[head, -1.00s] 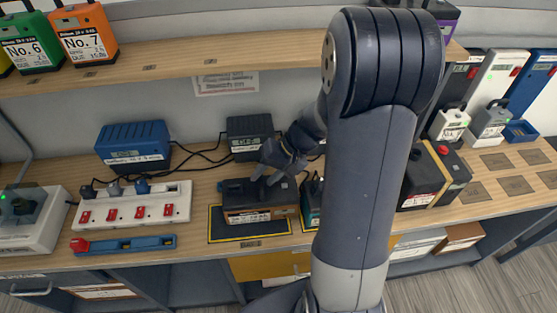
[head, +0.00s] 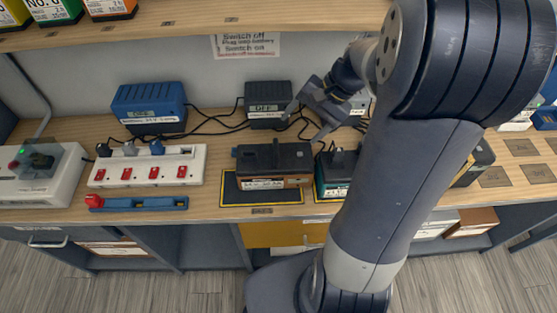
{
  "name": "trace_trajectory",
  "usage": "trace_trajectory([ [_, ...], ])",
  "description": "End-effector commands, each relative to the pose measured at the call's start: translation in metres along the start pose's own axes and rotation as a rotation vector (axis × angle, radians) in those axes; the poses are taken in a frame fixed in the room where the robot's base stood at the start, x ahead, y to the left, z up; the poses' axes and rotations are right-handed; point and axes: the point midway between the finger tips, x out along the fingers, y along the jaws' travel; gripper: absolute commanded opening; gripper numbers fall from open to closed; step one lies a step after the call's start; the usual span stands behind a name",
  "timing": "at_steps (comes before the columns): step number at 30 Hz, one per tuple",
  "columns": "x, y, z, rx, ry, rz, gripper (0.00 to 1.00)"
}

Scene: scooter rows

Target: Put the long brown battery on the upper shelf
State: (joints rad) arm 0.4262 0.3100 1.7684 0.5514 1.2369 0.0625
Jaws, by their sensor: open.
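A long battery with a dark top and a brown band on its labelled front (head: 274,168) sits on a yellow-edged dark mat (head: 232,190) on the bench. It looks most like the long brown battery. My gripper (head: 303,125) is open and empty, above and behind the battery's right end, with its fingers pointing down-left and apart from it. The upper shelf (head: 180,33) runs along the top of the view. My arm hides its right part and much of the bench on the right.
A teal-fronted dark battery (head: 336,172) stands just right of the brown one. Behind are a blue charger (head: 148,108) and a black charger (head: 267,104) with loose cables. A power strip (head: 147,170) lies left. Numbered batteries, including a green one (head: 52,10), occupy the shelf's left; its middle looks clear.

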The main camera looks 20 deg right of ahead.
Motion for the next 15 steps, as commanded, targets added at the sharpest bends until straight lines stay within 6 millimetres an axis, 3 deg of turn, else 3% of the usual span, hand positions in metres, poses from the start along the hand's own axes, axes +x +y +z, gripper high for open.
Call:
trace_trajectory([
  [10,0.033,0.003,-0.002,0.639,0.062,0.059,1.0],
  [15,0.044,0.003,-0.003,0.901,0.101,0.068,1.0],
])
